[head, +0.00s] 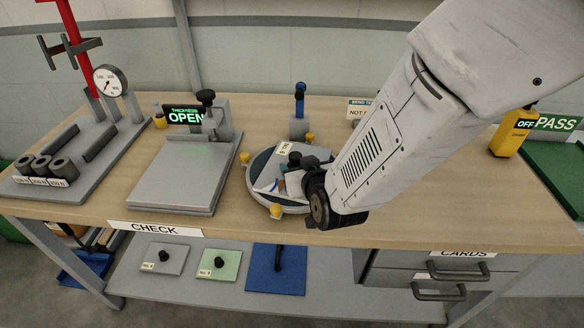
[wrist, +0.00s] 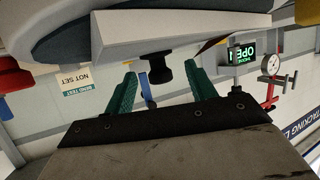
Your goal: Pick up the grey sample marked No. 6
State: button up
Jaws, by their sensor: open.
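In the wrist view, which is upside down, a pale grey slab (wrist: 170,30) with a black knob (wrist: 158,70) shows close in front of my gripper (wrist: 161,76). My teal fingers are open, one on each side of the knob, with clear gaps. Whether the knob is fully between the fingertips, I cannot tell. In the head view, my wrist hides much of the round grey dish (head: 256,168) on the bench and what lies in it. A small label (head: 285,148) there is too small to read. On the lower shelf, a grey plate (head: 176,261) with a black knob carries an unreadable label.
A green plate (head: 230,271) and a blue plate (head: 262,280) lie beside it on the shelf. Left of the dish stands a thickness gauge (head: 180,165) reading OPEN, and a dial press stand (head: 100,160). A yellow box (head: 508,138) stands far right. Bench right of my arm is mostly clear.

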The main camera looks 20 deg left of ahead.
jog(key=shift+x, duration=0.9)
jog(key=shift+r, duration=0.1)
grip_shut()
